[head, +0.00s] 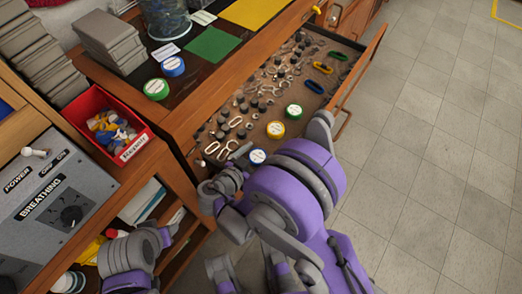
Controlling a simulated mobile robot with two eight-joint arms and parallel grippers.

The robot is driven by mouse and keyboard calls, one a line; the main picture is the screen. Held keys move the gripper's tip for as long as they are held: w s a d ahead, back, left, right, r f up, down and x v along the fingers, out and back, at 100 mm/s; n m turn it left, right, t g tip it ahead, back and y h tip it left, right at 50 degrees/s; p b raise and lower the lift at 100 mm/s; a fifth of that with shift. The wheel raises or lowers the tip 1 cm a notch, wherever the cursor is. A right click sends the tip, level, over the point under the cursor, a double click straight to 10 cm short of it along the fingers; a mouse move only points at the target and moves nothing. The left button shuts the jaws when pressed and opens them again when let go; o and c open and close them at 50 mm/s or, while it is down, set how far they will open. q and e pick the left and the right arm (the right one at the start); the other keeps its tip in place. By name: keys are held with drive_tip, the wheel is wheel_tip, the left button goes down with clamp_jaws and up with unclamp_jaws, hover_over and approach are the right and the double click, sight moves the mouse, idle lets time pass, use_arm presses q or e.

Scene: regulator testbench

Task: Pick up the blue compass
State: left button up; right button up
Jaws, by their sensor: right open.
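A compass with a blue rim and white face (257,156) lies in the near end of the open drawer. Another blue-rimmed round compass (173,66) sits on the dark desk top, beside a green-rimmed one (157,88). My right gripper (222,183) is open at the drawer's near left corner, just left of and below the blue compass in the drawer. It looks empty and apart from the compass; its fingers are small and partly hidden by my purple arm. Grey and purple arm parts show at the lower left, but no left gripper can be made out.
The open drawer (366,62) also holds green-rimmed (293,111) and yellow-rimmed (275,129) compasses, carabiners (314,87) and many small metal parts. A red bin (84,103) and a grey breathing panel (50,185) stand left.

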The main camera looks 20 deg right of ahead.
drive_tip(key=shift+s+a, duration=0.1)
drive_tip(key=shift+r, duration=0.1)
drive_tip(key=shift+c, duration=0.9)
drive_tip(key=c, duration=1.2)
